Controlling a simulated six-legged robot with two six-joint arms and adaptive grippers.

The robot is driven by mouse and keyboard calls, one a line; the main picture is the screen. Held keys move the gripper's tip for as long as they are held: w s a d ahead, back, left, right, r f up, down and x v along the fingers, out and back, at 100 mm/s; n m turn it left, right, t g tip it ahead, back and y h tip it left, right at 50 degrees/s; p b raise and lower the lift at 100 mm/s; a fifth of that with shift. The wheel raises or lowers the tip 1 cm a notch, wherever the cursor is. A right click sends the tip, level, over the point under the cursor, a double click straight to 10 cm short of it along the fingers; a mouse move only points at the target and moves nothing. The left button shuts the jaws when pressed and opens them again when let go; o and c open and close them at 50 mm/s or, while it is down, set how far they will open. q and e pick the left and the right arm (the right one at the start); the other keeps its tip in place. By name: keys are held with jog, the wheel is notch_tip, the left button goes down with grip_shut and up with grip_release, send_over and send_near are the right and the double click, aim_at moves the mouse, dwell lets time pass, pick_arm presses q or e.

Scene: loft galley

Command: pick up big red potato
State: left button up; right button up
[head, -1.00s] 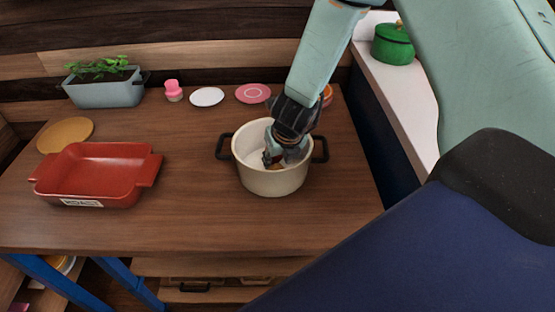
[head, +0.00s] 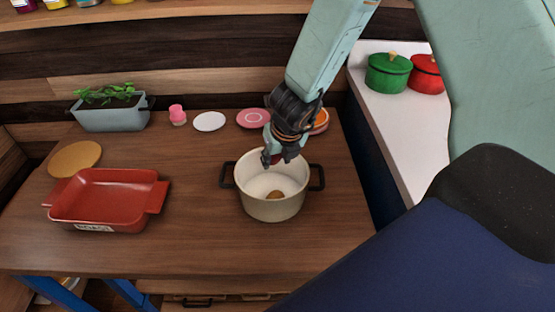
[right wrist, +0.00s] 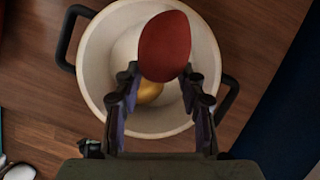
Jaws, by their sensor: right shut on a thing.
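The big red potato (right wrist: 165,46) shows large and dark red at the fingertips in the right wrist view. In the head view only a small dark red patch of it (head: 291,153) shows by the fingers. My right gripper (head: 277,155) is shut on it and holds it above the cream pot (head: 271,208). The pot has two black handles and stands on the wooden counter. A yellow-brown potato (head: 275,195) lies on the pot's floor and is partly hidden behind the red one in the right wrist view (right wrist: 149,91). My left gripper is not in view.
A red roasting dish (head: 108,205) is at the left of the counter (head: 200,245). A planter (head: 112,116), a white plate (head: 209,121) and a pink plate (head: 253,118) stand along the back. Green (head: 388,73) and red (head: 427,75) lidded pots are on the right-hand worktop.

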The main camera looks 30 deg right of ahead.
aim_at(278, 160)
jog(key=shift+r+p, duration=1.5)
jog(key=shift+r, duration=0.15)
